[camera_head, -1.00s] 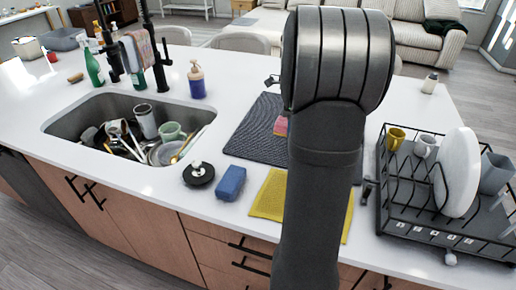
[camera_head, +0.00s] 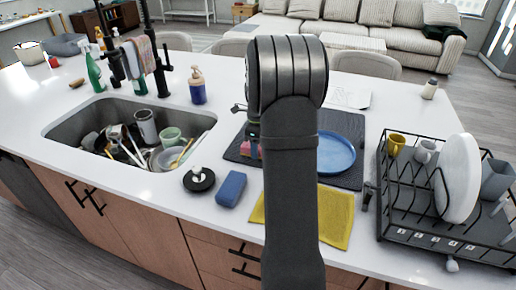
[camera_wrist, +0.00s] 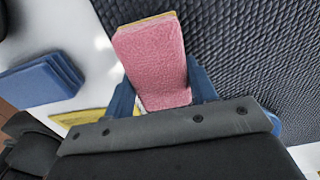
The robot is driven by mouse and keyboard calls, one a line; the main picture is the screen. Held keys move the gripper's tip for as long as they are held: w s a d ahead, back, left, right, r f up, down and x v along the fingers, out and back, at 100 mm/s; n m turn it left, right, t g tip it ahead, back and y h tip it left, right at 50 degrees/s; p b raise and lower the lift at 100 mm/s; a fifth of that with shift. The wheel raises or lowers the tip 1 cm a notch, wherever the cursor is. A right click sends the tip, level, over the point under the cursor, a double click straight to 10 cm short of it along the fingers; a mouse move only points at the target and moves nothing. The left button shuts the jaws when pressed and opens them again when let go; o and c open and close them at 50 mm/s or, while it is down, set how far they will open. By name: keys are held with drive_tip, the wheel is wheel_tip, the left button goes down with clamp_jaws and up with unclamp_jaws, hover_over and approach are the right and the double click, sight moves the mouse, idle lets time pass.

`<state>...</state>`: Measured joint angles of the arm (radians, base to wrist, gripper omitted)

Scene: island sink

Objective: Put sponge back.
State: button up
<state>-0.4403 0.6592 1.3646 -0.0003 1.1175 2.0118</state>
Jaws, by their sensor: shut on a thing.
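A pink sponge with a yellow layer (camera_wrist: 152,60) is between the blue fingers of my gripper (camera_wrist: 160,88) in the wrist view. My gripper is shut on it. In the head view the sponge shows as a small pink patch (camera_head: 246,148) left of my arm, over the left part of the dark mat (camera_head: 343,180). My arm hides most of the gripper there. I cannot tell the sponge's height above the mat.
A blue block-like sponge (camera_head: 231,188) and a black stopper (camera_head: 198,179) lie by the sink (camera_head: 66,127), which holds dishes. A blue plate (camera_head: 335,153) rests on the mat. A yellow cloth (camera_head: 337,215) lies in front. The dish rack (camera_head: 420,222) stands right. A soap bottle (camera_head: 197,88) stands behind the sink.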

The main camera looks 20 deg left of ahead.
drive_tip(key=shift+f, duration=0.45)
drive_tip(key=shift+f, duration=0.15)
drive_tip(key=o, duration=0.9)
drive_tip(key=shift+o, duration=0.2)
wheel_tip(320, 180, up, 12)
drive_tip(key=shift+r, duration=0.2)
